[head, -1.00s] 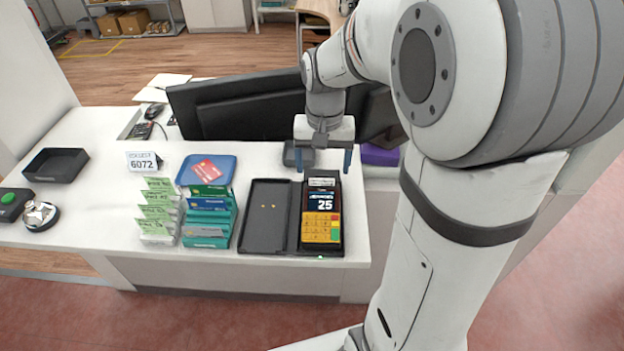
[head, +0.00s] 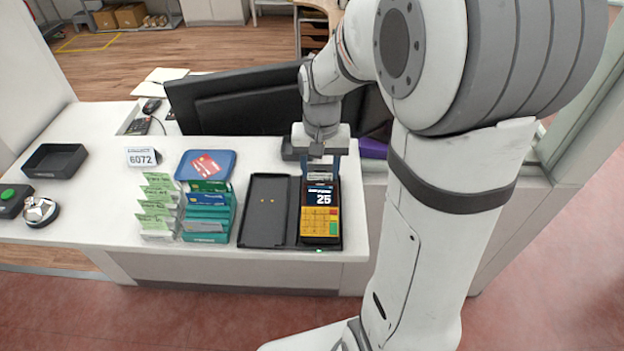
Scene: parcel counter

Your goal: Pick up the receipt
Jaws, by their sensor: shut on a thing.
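The card terminal (head: 320,215) is dark with a yellow keypad and a screen reading 25. It stands in the right half of a black tray on the counter. The receipt (head: 320,175) is a small pale slip at the terminal's top end, mostly hidden by my gripper. My gripper (head: 320,176) points down over that end, its two blue fingers drawn in and shut on the receipt. The exact contact is too small to see clearly.
Left of the terminal are the tray's empty half (head: 266,210), a teal card rack (head: 207,218), green slips in a holder (head: 159,210) and a blue tray (head: 205,166) with a red card. A black monitor (head: 240,105) stands close behind. The counter's front strip is clear.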

